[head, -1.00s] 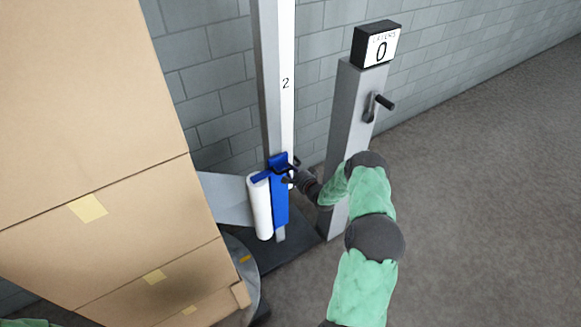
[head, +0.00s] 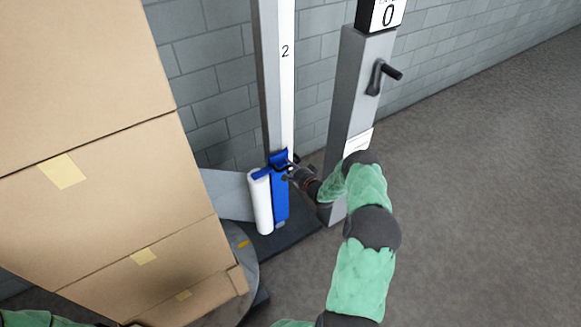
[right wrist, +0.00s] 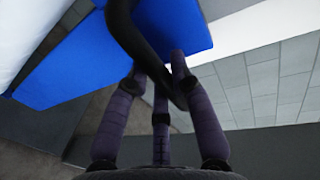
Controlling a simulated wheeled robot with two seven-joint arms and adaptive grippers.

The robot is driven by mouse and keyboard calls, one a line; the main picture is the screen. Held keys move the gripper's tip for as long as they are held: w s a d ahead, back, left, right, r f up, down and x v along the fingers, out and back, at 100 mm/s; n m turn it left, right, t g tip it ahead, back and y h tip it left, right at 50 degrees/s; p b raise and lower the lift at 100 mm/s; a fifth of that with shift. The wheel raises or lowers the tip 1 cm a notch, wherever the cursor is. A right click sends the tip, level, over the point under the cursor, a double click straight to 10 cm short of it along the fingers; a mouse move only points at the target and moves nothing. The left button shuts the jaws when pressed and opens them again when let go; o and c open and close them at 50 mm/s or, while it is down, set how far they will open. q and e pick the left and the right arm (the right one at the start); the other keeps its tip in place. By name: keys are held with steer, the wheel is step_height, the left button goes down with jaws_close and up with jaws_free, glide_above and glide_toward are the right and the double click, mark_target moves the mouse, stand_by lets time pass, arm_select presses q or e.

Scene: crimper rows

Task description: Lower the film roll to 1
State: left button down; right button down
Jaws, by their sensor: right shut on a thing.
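The film roll (head: 262,205) is a white upright cylinder on a blue carriage (head: 281,203) low on the grey mast (head: 269,90). A pale film sheet (head: 228,195) runs from it towards the boxes. The mast's white scale (head: 287,90) shows a 2, well above the carriage; no 1 is visible. My right gripper (head: 291,173) is at the carriage's upper right side. In the right wrist view its fingers (right wrist: 160,82) are shut on a black curved handle (right wrist: 135,35) in front of the blue carriage (right wrist: 110,55). My left gripper is out of view.
Stacked cardboard boxes (head: 90,195) stand at left on a round grey turntable (head: 246,262). Open floor (head: 480,220) lies at right.

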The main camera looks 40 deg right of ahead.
steer(key=shift+s+a+f, duration=0.1)
steer(key=shift+s+f, duration=0.05)
steer(key=shift+f, duration=0.2)
steer(key=c, duration=1.2)
jaws_free()
steer(key=shift+o, duration=0.7)
steer(key=shift+r, duration=0.1)
steer(key=shift+s+r, duration=0.1)
steer(key=shift+s, duration=0.3)
steer(key=v, duration=1.1)
